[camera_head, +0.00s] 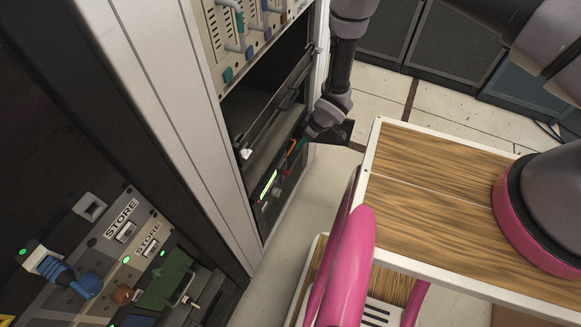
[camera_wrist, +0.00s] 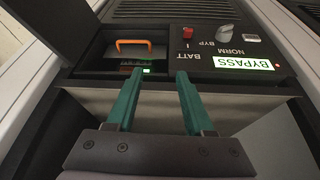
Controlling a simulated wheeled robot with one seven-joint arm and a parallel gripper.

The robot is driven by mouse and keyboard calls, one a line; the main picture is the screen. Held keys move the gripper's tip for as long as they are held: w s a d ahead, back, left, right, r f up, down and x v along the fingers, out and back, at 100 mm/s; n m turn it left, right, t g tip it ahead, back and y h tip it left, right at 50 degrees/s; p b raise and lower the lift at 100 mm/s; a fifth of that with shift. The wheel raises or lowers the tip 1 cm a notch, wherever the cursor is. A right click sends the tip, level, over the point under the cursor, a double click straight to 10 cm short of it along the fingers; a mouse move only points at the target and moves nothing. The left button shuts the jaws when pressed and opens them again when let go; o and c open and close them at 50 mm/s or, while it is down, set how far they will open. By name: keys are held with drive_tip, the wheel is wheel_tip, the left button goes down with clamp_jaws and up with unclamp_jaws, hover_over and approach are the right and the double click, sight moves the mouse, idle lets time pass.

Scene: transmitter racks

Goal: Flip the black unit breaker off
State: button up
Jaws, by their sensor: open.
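The black unit (camera_head: 283,190) sits low in the pale rack in the head view, with a lit green strip on its front. The wrist view shows its panel (camera_wrist: 205,62) upside down, with a glowing BYPASS label (camera_wrist: 243,63). A small red switch (camera_wrist: 188,32) stands by the marks I and BATT; I cannot tell whether this is the breaker. An orange handle (camera_wrist: 133,43) lies in a recess at the left. Contact cannot be told.
A silver knob (camera_wrist: 224,32) is beside the BYP and NORM marks. In the head view, an open rack bay with a metal rail (camera_head: 275,105) is above the unit. A wood-topped cart (camera_head: 440,170) with pink handles stands close at right. STORE panels (camera_head: 120,235) are at left.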

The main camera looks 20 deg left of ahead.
drive_tip(key=n, duration=0.1)
approach(289, 173)
drive_tip(key=shift+g, duration=0.4)
drive_tip(key=x, duration=0.5)
drive_tip(key=w+x, duration=0.1)
drive_tip(key=x, duration=0.2)
drive_tip(key=shift+a+f, duration=0.1)
drive_tip(key=shift+f, duration=0.15)
clamp_jaws()
